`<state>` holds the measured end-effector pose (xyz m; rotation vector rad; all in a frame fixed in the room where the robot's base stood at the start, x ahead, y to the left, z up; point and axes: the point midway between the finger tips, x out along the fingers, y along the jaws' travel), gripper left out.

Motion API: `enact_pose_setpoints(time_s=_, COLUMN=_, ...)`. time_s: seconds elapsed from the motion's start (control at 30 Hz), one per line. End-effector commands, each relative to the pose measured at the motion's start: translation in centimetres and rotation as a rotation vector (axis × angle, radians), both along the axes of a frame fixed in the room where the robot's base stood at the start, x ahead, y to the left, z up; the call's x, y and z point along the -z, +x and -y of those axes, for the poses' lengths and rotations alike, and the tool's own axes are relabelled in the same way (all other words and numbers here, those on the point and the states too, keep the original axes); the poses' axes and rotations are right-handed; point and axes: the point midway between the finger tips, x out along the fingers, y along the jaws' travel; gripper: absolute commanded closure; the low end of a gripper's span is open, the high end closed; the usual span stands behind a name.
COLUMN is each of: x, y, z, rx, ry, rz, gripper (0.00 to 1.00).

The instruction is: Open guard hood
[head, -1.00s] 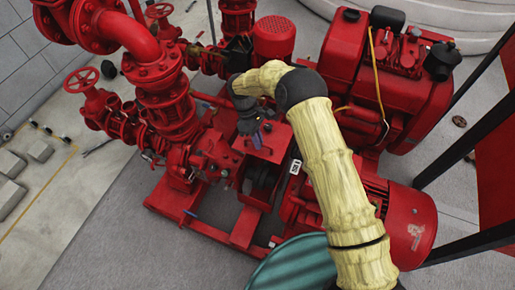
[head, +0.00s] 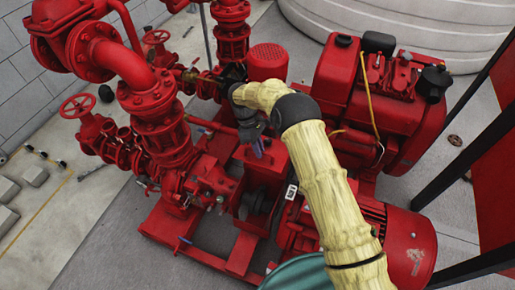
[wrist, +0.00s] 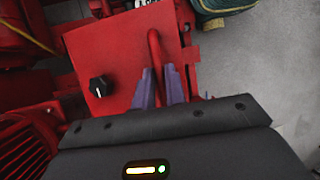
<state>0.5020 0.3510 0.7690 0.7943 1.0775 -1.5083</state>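The guard hood (head: 262,167) is a red box-shaped cover beside the red motor, in the middle of the head view. Its dark interior shows below the red cover. In the wrist view the hood's red panel (wrist: 122,62) carries a black knob (wrist: 100,86) and a red bar handle (wrist: 153,47). My gripper (wrist: 161,86) has purple fingers, one on each side of the handle, close against it; they appear closed on it. In the head view my gripper (head: 259,148) is at the hood's upper edge, and my wrist partly hides the area behind it.
Red pipes and valves (head: 160,130) stand close on the left. A red engine (head: 380,90) and a red motor (head: 400,245) crowd the right. A teal rounded object (head: 300,275) is at the bottom. Open grey floor (head: 100,230) lies at the lower left.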

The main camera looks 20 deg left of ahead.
Motion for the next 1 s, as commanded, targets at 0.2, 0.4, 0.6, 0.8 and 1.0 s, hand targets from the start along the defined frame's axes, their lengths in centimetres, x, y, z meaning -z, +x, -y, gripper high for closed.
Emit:
enact_pose_setpoints(time_s=0.2, x=0.1, y=-0.1, z=-0.1, rx=-0.002, ry=-0.002, rz=-0.002, gripper=0.68)
enact_pose_setpoints(time_s=0.4, x=-0.1, y=-0.3, z=-0.4, rx=-0.007, ry=-0.003, rz=-0.001, gripper=0.68)
enact_pose_setpoints(time_s=0.6, x=-1.6, y=0.1, z=-1.1, rx=-0.007, ry=-0.001, rz=0.0, gripper=0.68)
enact_pose_setpoints(time_s=0.8, x=-4.6, y=0.8, z=-2.4, rx=-0.006, ry=0.0, rz=0.002, gripper=0.68)
enact_pose_setpoints(time_s=1.0, x=-7.2, y=1.5, z=-3.3, rx=-0.004, ry=0.0, rz=0.001, gripper=0.68)
